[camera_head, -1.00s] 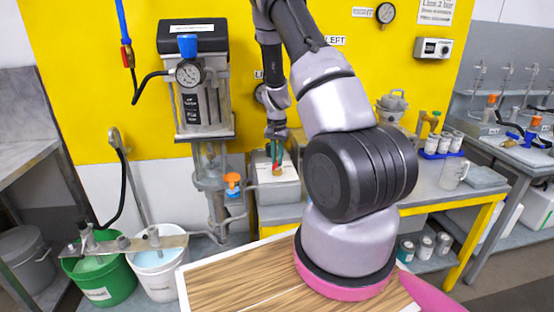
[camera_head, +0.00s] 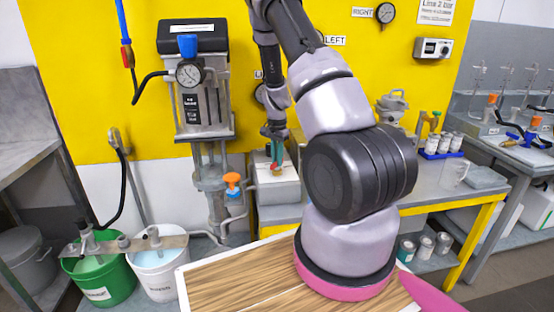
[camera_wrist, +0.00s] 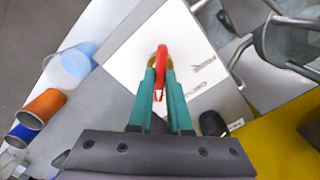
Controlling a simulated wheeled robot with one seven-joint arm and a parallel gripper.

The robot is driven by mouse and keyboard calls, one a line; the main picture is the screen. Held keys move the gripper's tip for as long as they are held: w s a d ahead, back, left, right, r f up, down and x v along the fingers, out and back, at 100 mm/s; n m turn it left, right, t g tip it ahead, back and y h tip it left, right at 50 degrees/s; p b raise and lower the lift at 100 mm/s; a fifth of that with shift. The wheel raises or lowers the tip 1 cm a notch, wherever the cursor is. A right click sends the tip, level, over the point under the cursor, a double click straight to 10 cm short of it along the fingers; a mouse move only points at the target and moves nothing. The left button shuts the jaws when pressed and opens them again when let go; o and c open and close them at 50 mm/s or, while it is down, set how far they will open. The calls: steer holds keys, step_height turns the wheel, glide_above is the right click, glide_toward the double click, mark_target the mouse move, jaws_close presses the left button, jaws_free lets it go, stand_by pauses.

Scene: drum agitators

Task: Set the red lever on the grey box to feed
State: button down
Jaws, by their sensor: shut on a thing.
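The grey box (camera_head: 278,191) stands on the bench beside the pump, with a pale top plate (camera_wrist: 128,52) in the wrist view. The red lever (camera_wrist: 161,62) rises from a brass-coloured pivot on that plate. My gripper (camera_wrist: 161,84) has teal fingers on both sides of the lever and is shut on it. In the head view my gripper (camera_head: 277,158) is at the box's top, and its fingers partly hide the lever. Dark lettering shows on the plate to the right in the wrist view, but I cannot read it fully.
The pump (camera_head: 207,95) with pipes and an orange-handled valve (camera_head: 232,182) stands left of the box. A green bucket (camera_head: 100,277) and a white bucket (camera_head: 158,272) stand lower left.

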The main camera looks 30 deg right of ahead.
steer(key=c, duration=0.9)
jaws_free()
steer(key=shift+o, duration=0.2)
step_height(320, 180, up, 11)
